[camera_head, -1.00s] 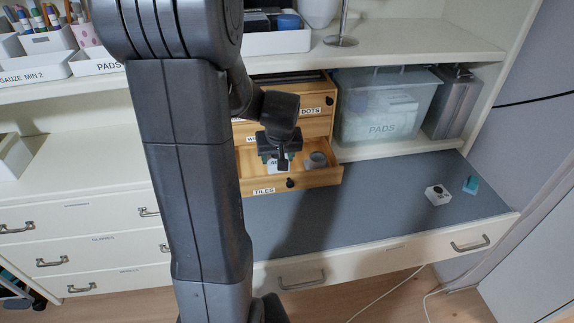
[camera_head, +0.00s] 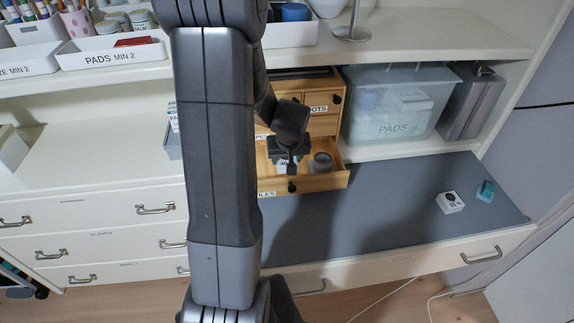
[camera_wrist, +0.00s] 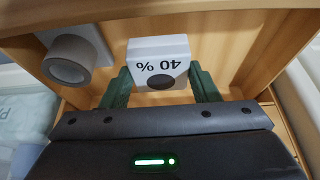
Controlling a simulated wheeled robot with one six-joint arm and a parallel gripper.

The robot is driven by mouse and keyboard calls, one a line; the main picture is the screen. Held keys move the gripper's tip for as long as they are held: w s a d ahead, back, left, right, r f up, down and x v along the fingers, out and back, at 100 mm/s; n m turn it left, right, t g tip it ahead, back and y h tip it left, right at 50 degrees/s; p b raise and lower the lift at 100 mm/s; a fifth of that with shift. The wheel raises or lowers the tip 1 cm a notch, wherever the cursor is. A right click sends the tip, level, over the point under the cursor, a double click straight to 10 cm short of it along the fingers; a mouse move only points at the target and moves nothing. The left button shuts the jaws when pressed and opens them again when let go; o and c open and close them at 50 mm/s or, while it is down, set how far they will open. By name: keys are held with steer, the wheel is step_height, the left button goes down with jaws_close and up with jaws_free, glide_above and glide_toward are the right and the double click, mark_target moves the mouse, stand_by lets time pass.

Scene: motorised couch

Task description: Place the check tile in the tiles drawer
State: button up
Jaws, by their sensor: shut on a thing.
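A white tile marked "40 %" with a dark round spot (camera_wrist: 160,52) sits between the green fingers of my gripper (camera_wrist: 160,82). In the head view my gripper (camera_head: 289,160) is over the left part of the open wooden tiles drawer (camera_head: 322,183), and only a sliver of the tile shows under it. The drawer's wooden inside (camera_wrist: 225,30) surrounds the tile in the wrist view. I cannot tell whether the tile touches the drawer floor.
A grey ring-shaped piece (camera_head: 321,162) stands in the drawer, right of my gripper. A white tile with a dark spot (camera_head: 450,202) and a teal block (camera_head: 486,190) lie on the grey mat (camera_head: 390,213). A clear PADS bin (camera_head: 395,110) stands behind; the mat's middle is clear.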

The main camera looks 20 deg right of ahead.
steer(key=shift+f, duration=1.7)
steer(key=shift+f+b, duration=0.2)
steer(key=shift+b, duration=0.1)
steer(key=o, duration=1.1)
steer(key=shift+r, duration=0.2)
steer(key=shift+r+p, duration=0.2)
steer(key=shift+p, duration=0.1)
steer(key=v, duration=1.1)
steer(key=shift+r+b, duration=0.3)
steer(key=shift+b, duration=0.05)
steer(key=shift+s, duration=0.15)
